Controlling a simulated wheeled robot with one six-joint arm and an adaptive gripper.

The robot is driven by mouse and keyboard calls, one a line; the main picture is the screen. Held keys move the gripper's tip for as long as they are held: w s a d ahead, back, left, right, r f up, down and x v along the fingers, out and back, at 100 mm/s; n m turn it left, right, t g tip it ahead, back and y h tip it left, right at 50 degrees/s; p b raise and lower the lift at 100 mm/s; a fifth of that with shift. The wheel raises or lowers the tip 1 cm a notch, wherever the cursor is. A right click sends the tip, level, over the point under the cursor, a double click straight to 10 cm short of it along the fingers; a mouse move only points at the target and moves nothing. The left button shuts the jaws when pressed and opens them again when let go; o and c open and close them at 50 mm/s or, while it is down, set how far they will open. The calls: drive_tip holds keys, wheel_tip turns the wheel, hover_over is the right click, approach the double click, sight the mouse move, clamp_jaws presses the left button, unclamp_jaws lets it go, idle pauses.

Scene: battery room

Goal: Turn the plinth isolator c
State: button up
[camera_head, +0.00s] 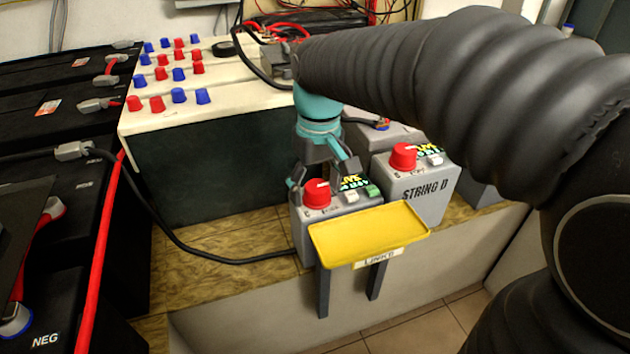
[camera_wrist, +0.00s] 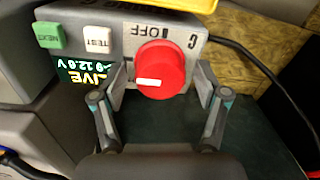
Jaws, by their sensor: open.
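The isolator is a grey box (camera_head: 300,238) with a red knob (camera_head: 316,193), behind a yellow tray that hides most of its front. The wrist view shows its red knob (camera_wrist: 172,62) upside down, with OFF and a letter like C or G beside it. A short white mark lies crosswise on the knob. The lit display (camera_wrist: 85,73) reads LIVE and about 12.6 V. My gripper (camera_head: 322,180) is open over the box. In the wrist view my gripper (camera_wrist: 161,88) has one finger on each side of the knob; I cannot tell whether they touch it.
The yellow LINKS tray (camera_head: 370,235) stands directly in front. A STRING D box (camera_head: 418,187) with another red knob (camera_head: 403,156) is close on the right. A pale-topped bench (camera_head: 225,100) holds several red and blue caps behind. A black cable (camera_head: 215,257) runs left.

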drive_tip(key=c, duration=1.2)
drive_tip(key=shift+o, duration=0.2)
drive_tip(key=shift+r+m, duration=0.1)
drive_tip(key=shift+m, duration=0.3)
drive_tip(key=m+p, duration=0.2)
drive_tip(key=m, duration=0.1)
drive_tip(key=shift+d+m, duration=0.1)
drive_tip(key=shift+m, duration=0.3)
drive_tip(key=m+p, duration=0.1)
drive_tip(key=m, duration=0.3)
drive_tip(key=m+p, duration=0.1)
drive_tip(key=m, duration=0.4)
drive_tip(key=shift+d+p, duration=0.1)
drive_tip(key=shift+p, duration=0.2)
drive_tip(key=m, duration=0.4)
drive_tip(key=shift+s+t+p, duration=0.1)
drive_tip(key=shift+t+p, duration=0.2)
drive_tip(key=shift+p, duration=0.1)
drive_tip(key=shift+m, duration=0.3)
